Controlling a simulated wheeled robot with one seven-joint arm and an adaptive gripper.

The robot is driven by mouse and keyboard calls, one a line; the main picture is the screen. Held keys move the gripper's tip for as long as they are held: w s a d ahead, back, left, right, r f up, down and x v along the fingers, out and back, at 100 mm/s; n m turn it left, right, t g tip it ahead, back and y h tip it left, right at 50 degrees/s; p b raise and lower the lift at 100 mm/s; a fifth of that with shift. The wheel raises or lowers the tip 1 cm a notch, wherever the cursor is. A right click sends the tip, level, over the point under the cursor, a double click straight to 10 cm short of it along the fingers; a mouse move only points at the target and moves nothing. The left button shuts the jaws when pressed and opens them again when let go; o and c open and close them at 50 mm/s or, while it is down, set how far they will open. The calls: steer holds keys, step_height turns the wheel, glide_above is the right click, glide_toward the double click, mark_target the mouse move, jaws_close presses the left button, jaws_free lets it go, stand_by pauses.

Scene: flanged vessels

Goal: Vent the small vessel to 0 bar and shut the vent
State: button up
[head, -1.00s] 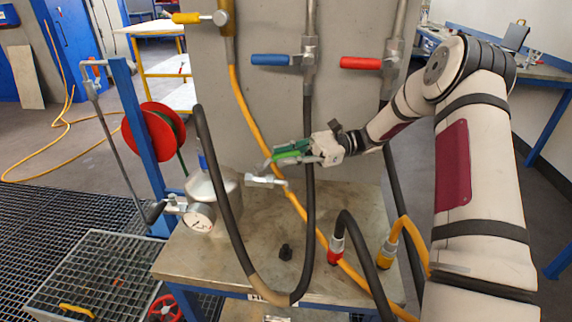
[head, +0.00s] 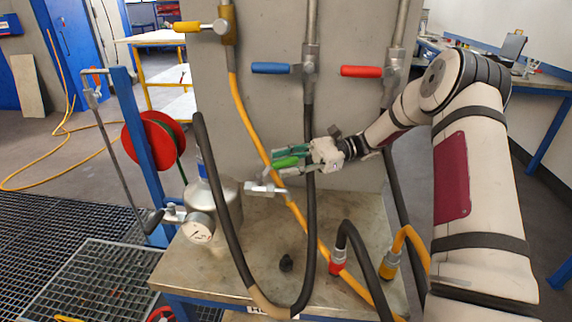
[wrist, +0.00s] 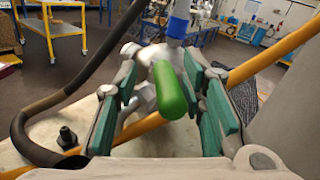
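The small vessel (head: 228,196) is a silver tank with a blue top fitting, on the left of the metal bench. Its round white-faced gauge (head: 197,229) is on its front; the reading is too small to tell. A silver valve fitting (head: 263,188) sticks out to its right. A green handle (wrist: 170,92) points toward the wrist camera; it also shows in the head view (head: 286,162). My gripper (wrist: 165,90) is open, with its teal-padded fingers on either side of the green handle. Whether either pad touches it, I cannot tell.
A black hose (head: 222,205) loops in front of the vessel and up past my gripper. A yellow hose (head: 246,105) runs behind. Blue (head: 272,68), red (head: 360,71) and yellow (head: 187,27) valve levers are on the panel above. A small black knob (head: 286,263) stands on the bench.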

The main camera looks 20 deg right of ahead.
mark_target(287, 161)
step_height(287, 161, up, 10)
steer(key=shift+r, duration=0.1)
stand_by(0.6)
steer(key=shift+c, duration=0.2)
